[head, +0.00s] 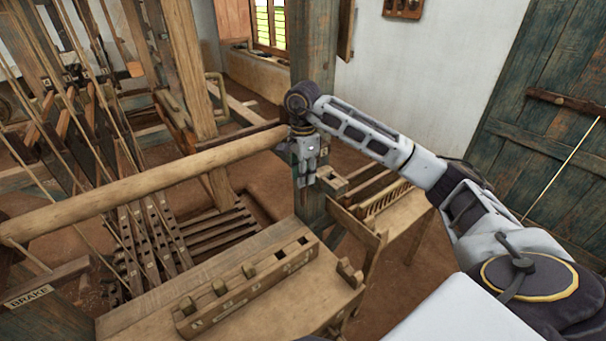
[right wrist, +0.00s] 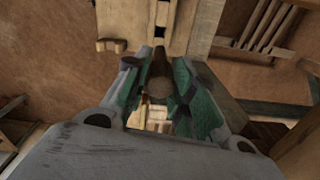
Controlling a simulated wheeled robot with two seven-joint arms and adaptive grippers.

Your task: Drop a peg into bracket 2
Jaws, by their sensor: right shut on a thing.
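My right gripper (head: 306,180) is in front of the upright blue-grey post, above the floor and beyond the work table. In the right wrist view its two green-padded fingers (right wrist: 160,68) are closed on a brown rounded wooden piece, seemingly a peg (right wrist: 160,88); its far end is hard to see. A long wooden block (head: 235,303) with slots along its top lies on the table, and several short wooden pegs (head: 250,274) stand in it. I cannot read which bracket is number 2. My left gripper is out of view.
A thick round beam (head: 140,186) crosses from the left to the post near my gripper. The loom frame and treadles (head: 200,245) fill the left. A plate marked BRAKE (head: 28,296) is at lower left. A bench with a comb-like rack (head: 388,198) stands right of the post.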

